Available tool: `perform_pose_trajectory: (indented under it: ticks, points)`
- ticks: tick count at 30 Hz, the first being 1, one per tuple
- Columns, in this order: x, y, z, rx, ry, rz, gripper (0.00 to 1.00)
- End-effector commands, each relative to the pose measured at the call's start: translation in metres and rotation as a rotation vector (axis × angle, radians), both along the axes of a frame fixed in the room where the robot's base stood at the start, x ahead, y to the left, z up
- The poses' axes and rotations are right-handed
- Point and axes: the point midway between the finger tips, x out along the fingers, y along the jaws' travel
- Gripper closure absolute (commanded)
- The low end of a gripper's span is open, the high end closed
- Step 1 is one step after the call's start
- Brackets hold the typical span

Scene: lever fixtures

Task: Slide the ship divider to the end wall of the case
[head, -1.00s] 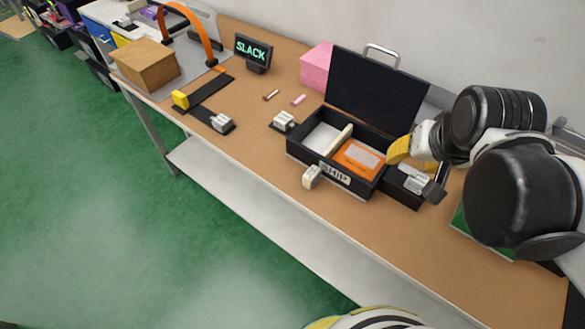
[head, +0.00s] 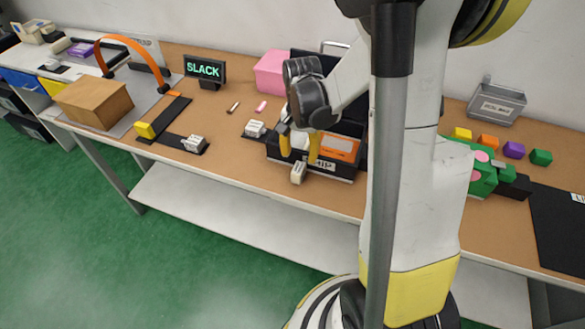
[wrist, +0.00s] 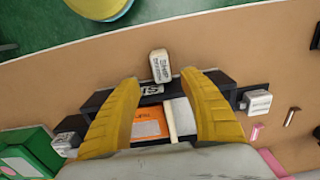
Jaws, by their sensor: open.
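The black case (head: 345,177) stands on the bench with its lid raised, and a "SHIP" label is on its front. In the wrist view, the cream divider (wrist: 172,122) is a strip inside the case (wrist: 225,87), between an orange item and a pale section. My gripper (head: 300,156) is over the left part of the case in the head view. Its yellow fingers are spread wide, on either side of the divider in the wrist view (wrist: 160,82). Nothing is between the fingertips. My gripper and arm hide part of the case in the head view.
A white labelled block (head: 298,172) stands at the case's front. Another white block (head: 255,129) is to its left, and a pink box (head: 272,72) is behind. A green fixture (head: 480,168) and several coloured blocks lie to the right.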

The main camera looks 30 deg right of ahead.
Motion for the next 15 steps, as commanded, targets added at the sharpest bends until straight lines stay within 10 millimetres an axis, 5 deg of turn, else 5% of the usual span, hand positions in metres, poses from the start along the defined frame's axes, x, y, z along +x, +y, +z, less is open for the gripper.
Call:
perform_pose_trajectory:
  ticks: [6, 15]
  points:
    - [0.0, 0.0, -0.047, 0.0, -0.001, 0.001, 0.5]
    - [0.0, 0.0, -0.07, 0.0, -0.001, 0.002, 0.5]
